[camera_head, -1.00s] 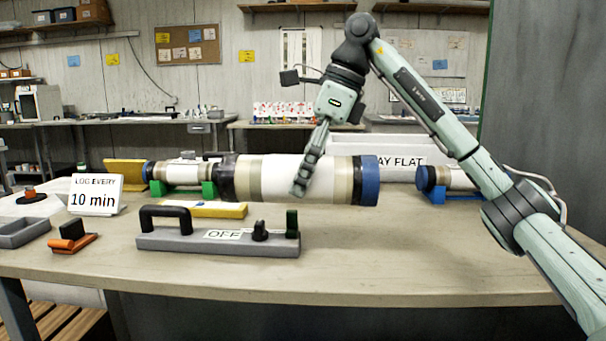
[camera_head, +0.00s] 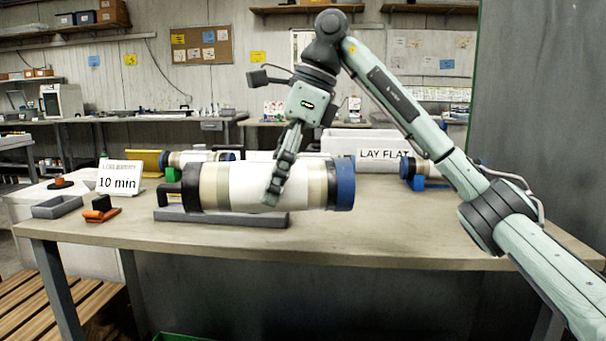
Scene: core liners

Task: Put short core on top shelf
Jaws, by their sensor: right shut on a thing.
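A white core liner (camera_head: 238,187) with tan bands, a dark cap at its left end and a blue cap at its right end is held level above the workbench. My right gripper (camera_head: 272,194) comes down from above and is shut on it near its middle. Another core (camera_head: 190,159) lies farther back on the left, partly hidden by the held one. A further core (camera_head: 424,168) with a blue cap rests on a blue cradle at the right. My left gripper is not in view.
The workbench (camera_head: 400,226) is clear at front right. A "10 min" sign (camera_head: 120,178) and a grey tray (camera_head: 55,207) stand left. A "LAY FLAT" box (camera_head: 345,143) stands behind. Wall shelves (camera_head: 306,8) are high at the back.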

